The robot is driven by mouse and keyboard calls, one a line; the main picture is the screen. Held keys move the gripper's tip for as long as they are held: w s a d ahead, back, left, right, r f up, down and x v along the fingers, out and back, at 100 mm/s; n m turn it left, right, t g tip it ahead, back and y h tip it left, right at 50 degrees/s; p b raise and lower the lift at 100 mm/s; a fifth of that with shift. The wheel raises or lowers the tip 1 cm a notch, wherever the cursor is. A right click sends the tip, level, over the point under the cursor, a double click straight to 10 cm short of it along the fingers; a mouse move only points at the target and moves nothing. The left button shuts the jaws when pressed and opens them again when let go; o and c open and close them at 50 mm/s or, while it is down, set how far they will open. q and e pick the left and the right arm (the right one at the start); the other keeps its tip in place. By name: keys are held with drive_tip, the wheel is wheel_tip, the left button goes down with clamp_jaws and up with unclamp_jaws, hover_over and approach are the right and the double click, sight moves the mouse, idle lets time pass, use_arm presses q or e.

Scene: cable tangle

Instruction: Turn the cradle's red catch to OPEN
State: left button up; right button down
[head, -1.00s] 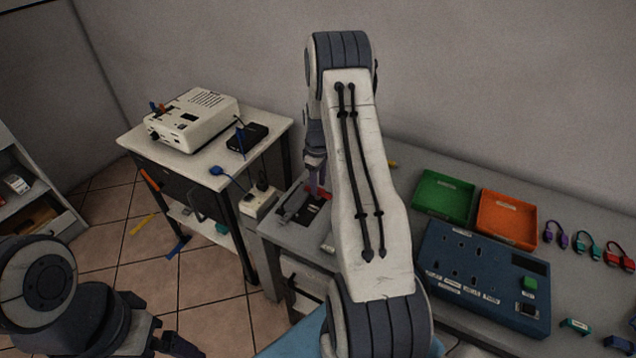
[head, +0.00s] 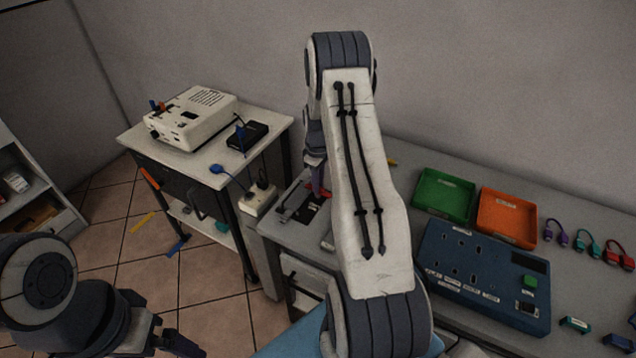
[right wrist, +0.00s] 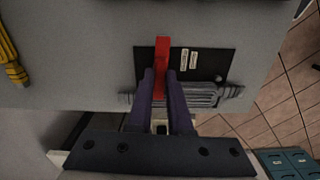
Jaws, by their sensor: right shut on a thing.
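The red catch (right wrist: 162,52) stands up in the right wrist view, at the left part of the cradle's black plate (right wrist: 212,62). Two small white labels lie just right of it; their words are too small to read. My right gripper (right wrist: 161,82) has its purple fingers shut on the catch's near end. In the head view my right gripper (head: 318,184) is at the bench's left end, partly behind my right arm, and the black plate (head: 306,213) shows beside it. My left gripper (head: 160,328) is at lower left, fingers apart and empty, away from the bench.
A grey cable bundle (right wrist: 208,94) lies along the plate's near edge, close to the fingers. A yellow cable bundle (right wrist: 9,56) is at left. Green (head: 444,195) and orange (head: 507,217) trays and a blue panel (head: 478,275) are farther right on the bench.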

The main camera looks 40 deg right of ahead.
drive_tip(key=m, duration=1.3)
drive_tip(key=shift+b, duration=0.35)
drive_tip(key=shift+m, duration=2.1)
drive_tip(key=c, duration=0.8)
unclamp_jaws()
drive_tip(key=shift+c, duration=0.2)
